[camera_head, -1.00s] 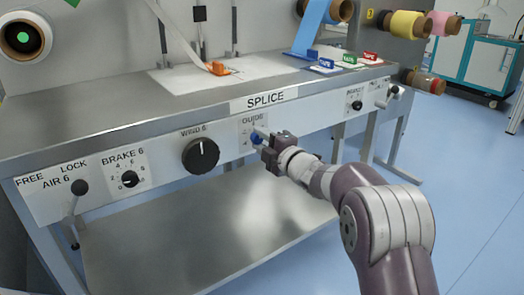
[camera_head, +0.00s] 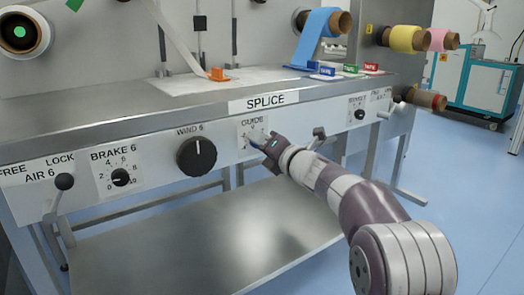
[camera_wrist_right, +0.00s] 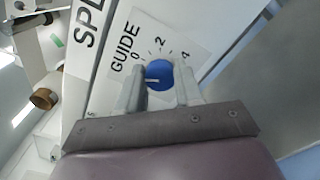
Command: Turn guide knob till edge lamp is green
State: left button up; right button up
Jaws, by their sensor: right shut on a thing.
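The blue guide knob (camera_wrist_right: 159,73) sits on a white panel marked GUIDE with a 0, 2, 4 scale. Its white mark points left in the right wrist view, near the 0 side. My right gripper (camera_wrist_right: 160,88) has one finger on each side of the knob and is shut on it. In the head view the right gripper (camera_head: 263,145) hides most of the knob, below the GUIDE label (camera_head: 255,121). I cannot make out a lamp marked as the edge lamp. My left gripper is not in view.
The front panel also carries the large black WIND knob (camera_head: 197,156), the BRAKE knob (camera_head: 120,177) and the AIR lever (camera_head: 64,182). A lower steel shelf (camera_head: 210,235) lies under the bench. A roll with a green centre (camera_head: 20,32) hangs upper left.

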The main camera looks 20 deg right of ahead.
jog(key=shift+n+b, duration=0.3)
jog(key=shift+n, duration=0.2)
jog(key=o, duration=1)
jog(key=shift+o, duration=0.2)
jog(key=shift+s, duration=0.1)
jog(key=p+v, duration=0.3)
jog(key=v, duration=0.9)
jog(key=shift+s, duration=0.25)
jog(key=shift+d, duration=0.1)
